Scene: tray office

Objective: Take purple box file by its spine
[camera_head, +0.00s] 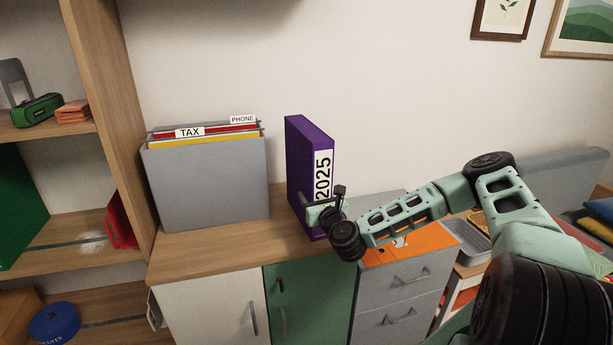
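The purple box file (301,165) stands upright on the cabinet top, its spine facing forward and to the right with a white label reading "2025". My gripper (322,206) is at the lower part of the spine. One finger shows near the left edge of the spine and the other near its right edge, covering the label's lower end. The fingertips are small and partly hidden, so I cannot tell whether they press on the file.
A grey file holder (206,188) with TAX and PHONE tabs stands to the left, a gap away. An orange folder (412,243) lies to the right, beneath my arm. A wooden shelf upright (112,110) stands at far left. A grey tray (468,240) lies further right.

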